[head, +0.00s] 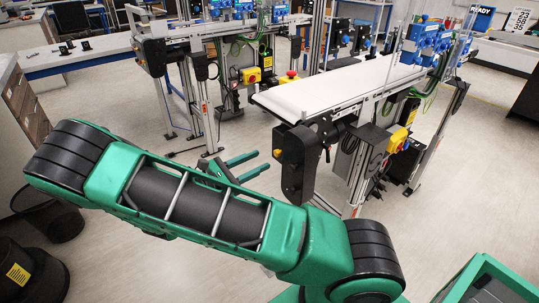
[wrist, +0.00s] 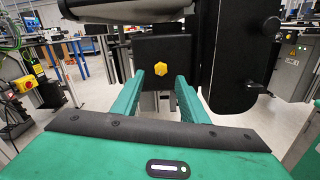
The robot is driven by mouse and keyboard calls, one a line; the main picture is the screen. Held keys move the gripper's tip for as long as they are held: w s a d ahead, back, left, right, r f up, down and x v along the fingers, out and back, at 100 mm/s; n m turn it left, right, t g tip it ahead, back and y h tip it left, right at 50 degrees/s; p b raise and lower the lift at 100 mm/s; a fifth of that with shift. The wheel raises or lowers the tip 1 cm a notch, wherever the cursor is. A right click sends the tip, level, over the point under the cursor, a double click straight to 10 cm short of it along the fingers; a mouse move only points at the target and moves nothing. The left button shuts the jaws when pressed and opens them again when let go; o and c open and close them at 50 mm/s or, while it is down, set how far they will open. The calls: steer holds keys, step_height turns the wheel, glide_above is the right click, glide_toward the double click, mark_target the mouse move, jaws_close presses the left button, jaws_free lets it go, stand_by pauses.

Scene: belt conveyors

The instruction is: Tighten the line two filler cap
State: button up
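A yellow hexagonal cap (wrist: 162,68) sits on the front of a black box (wrist: 148,50) under the conveyor end in the wrist view. In the head view the yellow cap (head: 277,153) shows small at the left side of the black housing. My gripper (head: 262,160) is level with it, a short gap to its left. In the wrist view the green fingers of my gripper (wrist: 160,79) are spread apart, with the cap seen between their tips. Nothing is held. No line number is readable on the cap.
The near conveyor (head: 345,85) has a white belt and a metal leg frame. A dark upright housing (wrist: 238,55) stands close to the right finger. A second conveyor (head: 215,28) stands behind to the left. A yellow emergency-stop box (head: 397,139) is on the near conveyor's leg.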

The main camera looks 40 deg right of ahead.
mark_target(275, 153)
steer(key=d, duration=0.7)
steer(key=shift+w, duration=0.1)
